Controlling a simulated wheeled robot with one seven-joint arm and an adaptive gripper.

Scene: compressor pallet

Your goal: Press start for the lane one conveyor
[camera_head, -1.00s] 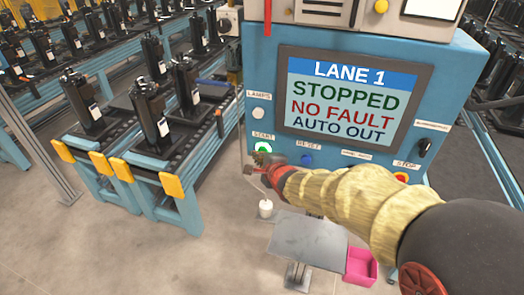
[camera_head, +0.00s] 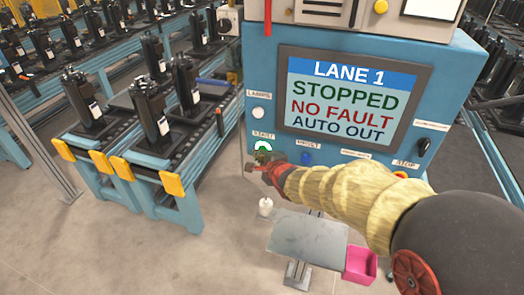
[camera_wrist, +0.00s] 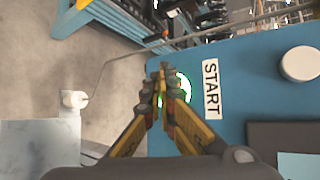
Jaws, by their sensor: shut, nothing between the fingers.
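The blue control cabinet (camera_head: 258,80) carries a screen (camera_head: 345,100) reading LANE 1, STOPPED, NO FAULT, AUTO OUT. The green start button (camera_head: 264,145) with a pale ring sits at the panel's lower left, under the START label. My gripper (camera_head: 262,160) is shut and empty, with its tips just below and in front of the button, partly covering it. In the wrist view the fingertips (camera_wrist: 164,72) are together beside the green start button (camera_wrist: 182,88), overlapping its left edge. I cannot tell whether they touch it. The START label (camera_wrist: 211,88) is to its right.
A white lamps button (camera_head: 259,113) is above start; a blue reset button (camera_head: 306,158) and a red stop button (camera_head: 401,175) lie to the right. A grey shelf (camera_head: 308,240) and a pink bin (camera_head: 361,264) stand below. Conveyors with black compressors (camera_head: 155,125) are left.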

